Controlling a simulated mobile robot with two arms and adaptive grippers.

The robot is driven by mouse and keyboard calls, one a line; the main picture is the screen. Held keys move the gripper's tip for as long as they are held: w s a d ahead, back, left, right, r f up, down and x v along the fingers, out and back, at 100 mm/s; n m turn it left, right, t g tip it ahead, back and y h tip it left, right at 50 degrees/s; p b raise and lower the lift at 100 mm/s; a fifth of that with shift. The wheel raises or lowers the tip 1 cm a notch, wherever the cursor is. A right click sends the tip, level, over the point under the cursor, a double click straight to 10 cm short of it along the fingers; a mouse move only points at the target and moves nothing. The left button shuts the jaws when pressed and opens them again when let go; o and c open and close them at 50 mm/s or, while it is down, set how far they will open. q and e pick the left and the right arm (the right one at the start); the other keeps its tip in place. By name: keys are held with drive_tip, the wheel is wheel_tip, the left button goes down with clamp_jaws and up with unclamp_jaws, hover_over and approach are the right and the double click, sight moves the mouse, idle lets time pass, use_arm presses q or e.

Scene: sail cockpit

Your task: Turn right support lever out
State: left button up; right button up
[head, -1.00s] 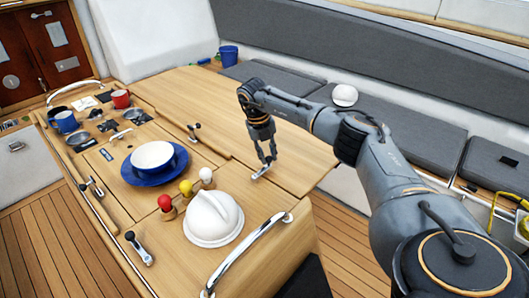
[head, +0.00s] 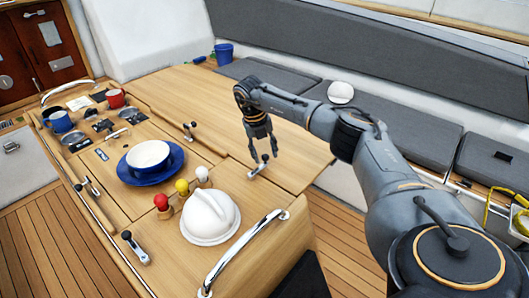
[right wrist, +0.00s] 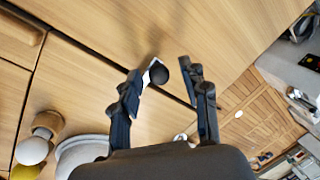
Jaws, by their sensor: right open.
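The support lever (head: 256,171) by my right gripper has a silver arm and a black knob. It sits on the table leaf near the seam at the right. My right gripper (head: 264,153) is open and points down over it, with its fingers spread about the knob. In the right wrist view the lever's black knob (right wrist: 160,74) shows between the fingertips (right wrist: 165,72), closer to the left finger. I cannot tell whether a finger touches it. My left gripper is not in view.
A white helmet (head: 210,216), egg-cup-like knobbed pieces (head: 182,187) and a white bowl on a blue plate (head: 150,158) stand left of the gripper. A chrome handrail (head: 240,252) edges the table front. Another lever (head: 190,131) is farther back. The leaf behind is clear.

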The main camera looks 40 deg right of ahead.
drive_tip(key=shift+r, duration=0.1)
wheel_tip(320, 180, up, 12)
drive_tip(key=w+a, duration=0.1)
drive_tip(key=a, duration=0.1)
drive_tip(key=shift+f, duration=0.2)
idle(0.4)
